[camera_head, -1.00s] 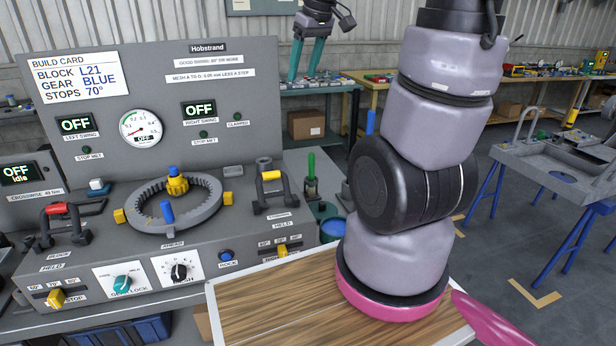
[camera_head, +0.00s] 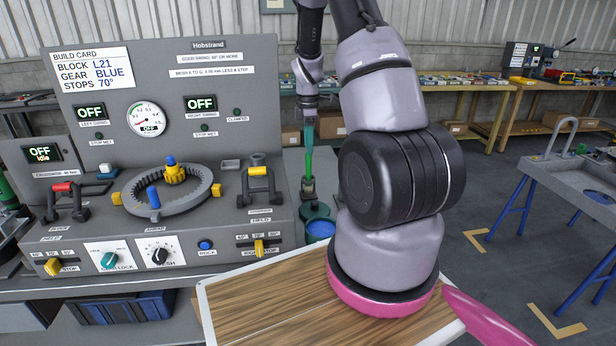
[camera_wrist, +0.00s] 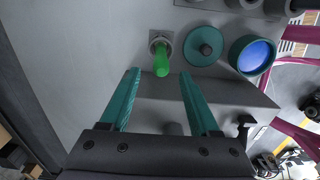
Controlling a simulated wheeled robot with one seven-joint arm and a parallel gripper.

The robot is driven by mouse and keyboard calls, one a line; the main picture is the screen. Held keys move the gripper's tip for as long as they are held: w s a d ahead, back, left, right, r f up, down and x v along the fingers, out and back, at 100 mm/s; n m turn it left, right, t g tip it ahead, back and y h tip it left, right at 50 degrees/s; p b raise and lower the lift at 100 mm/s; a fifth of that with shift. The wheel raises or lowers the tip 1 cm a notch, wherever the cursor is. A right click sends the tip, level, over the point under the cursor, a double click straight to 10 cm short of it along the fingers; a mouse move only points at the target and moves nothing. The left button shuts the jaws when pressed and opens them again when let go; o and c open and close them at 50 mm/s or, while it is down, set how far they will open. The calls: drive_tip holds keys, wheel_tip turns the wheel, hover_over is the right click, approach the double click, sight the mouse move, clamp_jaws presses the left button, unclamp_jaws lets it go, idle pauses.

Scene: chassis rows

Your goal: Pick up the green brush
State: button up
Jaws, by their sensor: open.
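The green brush (camera_head: 308,165) stands upright in a small holder at the right end of the grey machine. In the wrist view its bright green handle (camera_wrist: 161,62) lies at the fingertips, roughly midway between them and apart from both. My gripper (camera_head: 309,140) points down just above the brush in the head view, with teal fingers. The wrist view shows the fingers (camera_wrist: 158,74) spread wide with nothing held. The brush's lower end is hidden in its holder.
A teal pot with blue contents (camera_head: 321,230) and a teal round lid (camera_wrist: 204,46) stand close beside the brush. The grey machine with its ring gear (camera_head: 190,205) is to the left. A wood-topped board (camera_head: 250,305) lies in front.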

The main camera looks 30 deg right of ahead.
sight(308, 174)
drive_tip(key=shift+s+f, duration=0.1)
drive_tip(key=shift+f, duration=3.4)
clamp_jaws()
